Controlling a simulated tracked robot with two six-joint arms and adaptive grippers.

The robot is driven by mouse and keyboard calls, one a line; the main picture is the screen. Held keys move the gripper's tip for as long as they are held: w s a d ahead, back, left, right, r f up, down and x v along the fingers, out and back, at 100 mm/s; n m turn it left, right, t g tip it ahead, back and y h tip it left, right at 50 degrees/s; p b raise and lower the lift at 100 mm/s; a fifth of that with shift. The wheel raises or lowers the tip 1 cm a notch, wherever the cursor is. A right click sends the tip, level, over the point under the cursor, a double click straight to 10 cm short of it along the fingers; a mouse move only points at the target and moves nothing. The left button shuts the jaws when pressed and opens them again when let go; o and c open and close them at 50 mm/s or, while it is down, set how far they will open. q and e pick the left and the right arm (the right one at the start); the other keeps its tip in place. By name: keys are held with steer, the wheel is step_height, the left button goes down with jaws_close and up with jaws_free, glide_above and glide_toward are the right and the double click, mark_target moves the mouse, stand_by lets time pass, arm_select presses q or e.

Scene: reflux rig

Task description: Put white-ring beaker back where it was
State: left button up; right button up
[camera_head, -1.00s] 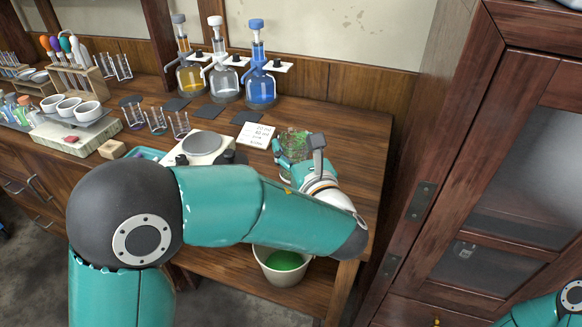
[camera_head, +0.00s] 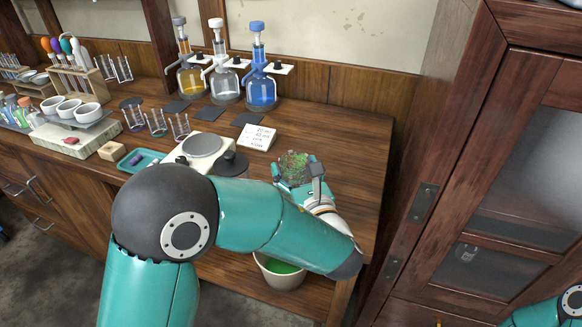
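My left gripper (camera_head: 297,176) is at the right part of the bench, with its fingers on either side of a clear glass vessel with green and reddish-brown contents (camera_head: 293,164). This appears to be the beaker. It moves with the gripper and looks held. My wrist and forearm hide its lower part, and I cannot make out a white ring or whether its base touches the bench. Of my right arm, only a teal piece shows at the bottom right corner; its gripper is out of view.
A white device with a round grey plate (camera_head: 203,145) stands left of the gripper, a white note card (camera_head: 258,137) behind it. Dark square mats (camera_head: 210,113) lie before the dispenser bottles (camera_head: 261,90). A bucket with green contents (camera_head: 281,271) stands below. A cabinet (camera_head: 500,150) bounds the right.

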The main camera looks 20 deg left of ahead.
arm_select(q)
steer(key=shift+o, duration=0.3)
steer(key=shift+r, duration=0.2)
steer(key=b+v, duration=0.1)
steer(key=v, duration=1.1)
steer(key=shift+s, duration=0.1)
steer(key=shift+f, duration=0.1)
